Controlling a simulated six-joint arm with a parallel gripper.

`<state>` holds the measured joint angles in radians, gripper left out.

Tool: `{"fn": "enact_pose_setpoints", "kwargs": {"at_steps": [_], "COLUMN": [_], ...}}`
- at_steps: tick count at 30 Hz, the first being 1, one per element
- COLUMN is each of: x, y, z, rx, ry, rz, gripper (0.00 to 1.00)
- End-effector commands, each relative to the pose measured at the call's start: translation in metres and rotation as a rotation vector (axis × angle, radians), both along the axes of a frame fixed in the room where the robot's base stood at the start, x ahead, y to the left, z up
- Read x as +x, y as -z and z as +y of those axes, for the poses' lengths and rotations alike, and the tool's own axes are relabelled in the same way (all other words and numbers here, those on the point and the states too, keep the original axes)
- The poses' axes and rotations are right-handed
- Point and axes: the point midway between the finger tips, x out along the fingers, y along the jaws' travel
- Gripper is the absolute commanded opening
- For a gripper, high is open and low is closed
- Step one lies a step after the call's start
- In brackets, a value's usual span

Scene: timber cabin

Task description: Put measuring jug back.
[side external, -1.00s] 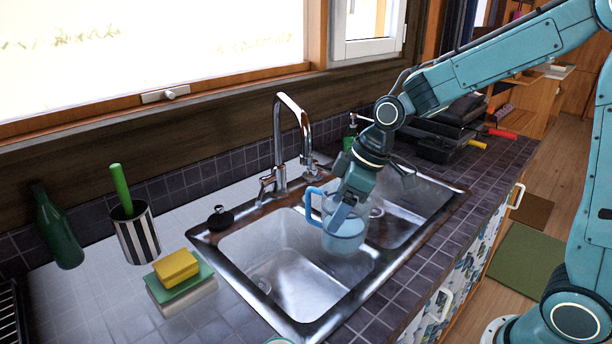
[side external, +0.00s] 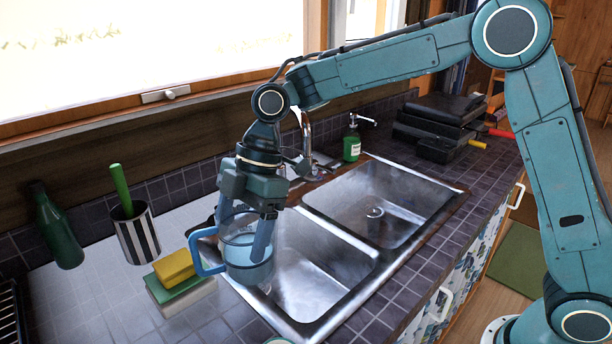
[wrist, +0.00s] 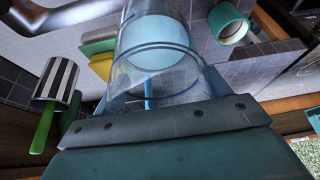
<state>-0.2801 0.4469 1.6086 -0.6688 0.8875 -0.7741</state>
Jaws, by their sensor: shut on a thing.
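The measuring jug (side external: 243,262) is clear with a blue tint and a blue handle on its left side. My gripper (side external: 250,245) is shut on it and holds it upright at the left end of the sink, close to the sponges. In the wrist view the jug (wrist: 158,50) fills the middle, right in front of my gripper (wrist: 150,100). I cannot tell how far its base is above the sink rim.
A yellow sponge (side external: 174,266) lies on a green one, left of the jug. A striped cup (side external: 139,236) with a green-handled tool and a green bottle (side external: 58,232) stand farther left. The double sink (side external: 370,215) lies right; a teal ring-shaped thing (wrist: 229,24) shows in the wrist view.

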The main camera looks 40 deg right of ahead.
Motion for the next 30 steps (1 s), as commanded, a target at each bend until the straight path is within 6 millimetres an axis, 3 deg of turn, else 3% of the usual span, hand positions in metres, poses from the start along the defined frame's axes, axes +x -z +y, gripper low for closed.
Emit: {"fn": "enact_pose_setpoints", "kwargs": {"at_steps": [6,12,23,30], "x": [0.001,-0.001,-0.002,-0.003], "y": [-0.001,-0.001,0.000,0.020], "z": [0.042,0.063,0.071,0.071], "rx": [-0.004,-0.011,-0.013,-0.013], "ry": [-0.194,-0.303,-0.341,-0.340], "rz": [-0.010,-0.018,-0.020,-0.017], "gripper": [0.32,0.32,0.32,0.32]}}
